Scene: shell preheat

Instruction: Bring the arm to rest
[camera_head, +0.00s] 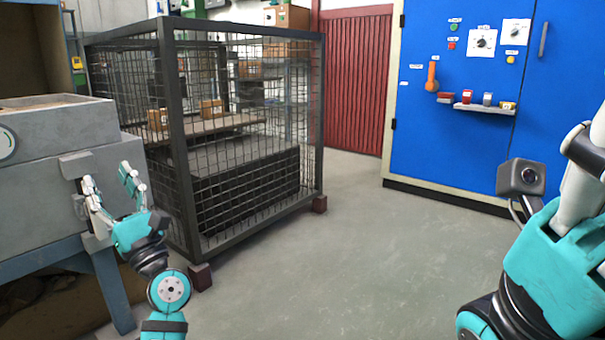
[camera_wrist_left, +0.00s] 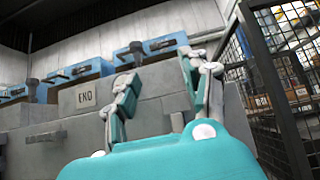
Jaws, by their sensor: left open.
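My left gripper (camera_head: 107,182) is open and empty in the head view, its fingers pointing up beside the grey machine (camera_head: 65,128) at the left. In the left wrist view my left gripper (camera_wrist_left: 158,88) shows its two fingers spread apart, with nothing between them but the grey machine front behind. I cannot tell from these views whether a finger touches the machine. My right arm shows at the right edge of the head view, but its gripper fingers are out of view.
A wire mesh cage (camera_head: 172,110) with boxes inside stands just right of my left gripper. A blue cabinet (camera_head: 455,140) with dials and a small shelf (camera_head: 484,107) stands at the back right. The grey floor (camera_head: 350,260) between my arms is clear.

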